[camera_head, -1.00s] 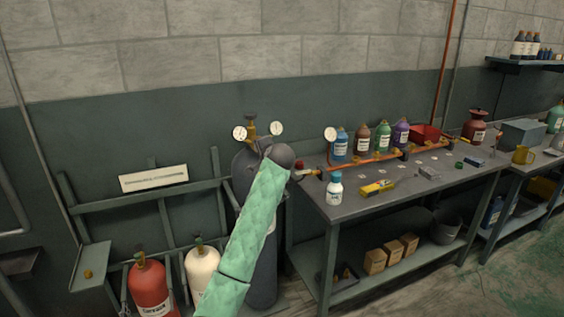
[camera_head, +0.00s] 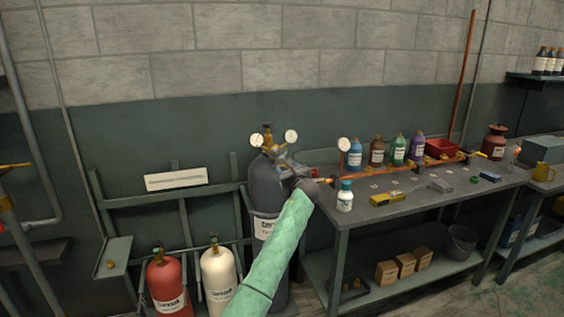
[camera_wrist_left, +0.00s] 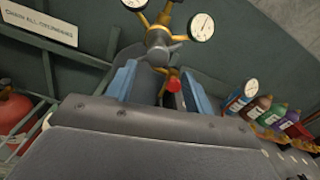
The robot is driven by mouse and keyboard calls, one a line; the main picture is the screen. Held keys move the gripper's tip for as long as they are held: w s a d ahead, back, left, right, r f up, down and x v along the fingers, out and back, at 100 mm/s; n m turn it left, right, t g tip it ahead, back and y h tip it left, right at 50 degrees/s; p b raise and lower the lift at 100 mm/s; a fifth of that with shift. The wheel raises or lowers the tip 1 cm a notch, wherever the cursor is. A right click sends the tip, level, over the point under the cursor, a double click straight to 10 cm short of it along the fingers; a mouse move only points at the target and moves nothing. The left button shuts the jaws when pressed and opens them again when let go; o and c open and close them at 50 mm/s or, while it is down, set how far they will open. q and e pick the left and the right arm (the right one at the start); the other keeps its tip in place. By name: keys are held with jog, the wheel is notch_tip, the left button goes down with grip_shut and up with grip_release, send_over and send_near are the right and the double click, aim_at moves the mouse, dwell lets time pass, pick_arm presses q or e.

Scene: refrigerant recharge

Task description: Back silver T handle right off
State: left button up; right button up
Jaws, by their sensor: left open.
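In the left wrist view, a silver T handle (camera_wrist_left: 164,45) sits on the front of a brass valve (camera_wrist_left: 157,20) between two round gauges. My left gripper (camera_wrist_left: 160,78) is open. Its blue fingers point toward the valve, with the handle just beyond their tips and not visibly gripped. A red-tipped part (camera_wrist_left: 172,86) shows between the fingers. In the head view my left gripper (camera_head: 281,160) is at the top of the tall dark grey cylinder (camera_head: 262,180) and partly hides the valve. The handle is too small to make out clearly there. My right gripper is not in view.
A workbench (camera_head: 410,193) stands right of the cylinder, with a white bottle (camera_head: 345,196), an orange pipe manifold (camera_head: 400,165) and several coloured bottles. A red cylinder (camera_head: 168,285) and a cream cylinder (camera_head: 217,275) stand at lower left in a green rack.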

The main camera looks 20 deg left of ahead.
aim_at(282, 162)
pick_arm(q)
jog(key=p+x, duration=0.1)
jog(key=x, duration=0.6)
jog(key=shift+w+a+f+p, duration=0.2)
jog(key=shift+w+a+p, duration=0.05)
jog(key=shift+a+p, duration=0.1)
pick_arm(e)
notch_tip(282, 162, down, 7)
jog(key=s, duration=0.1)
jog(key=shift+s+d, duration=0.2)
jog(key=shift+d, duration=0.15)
pick_arm(q)
jog(key=c, duration=1)
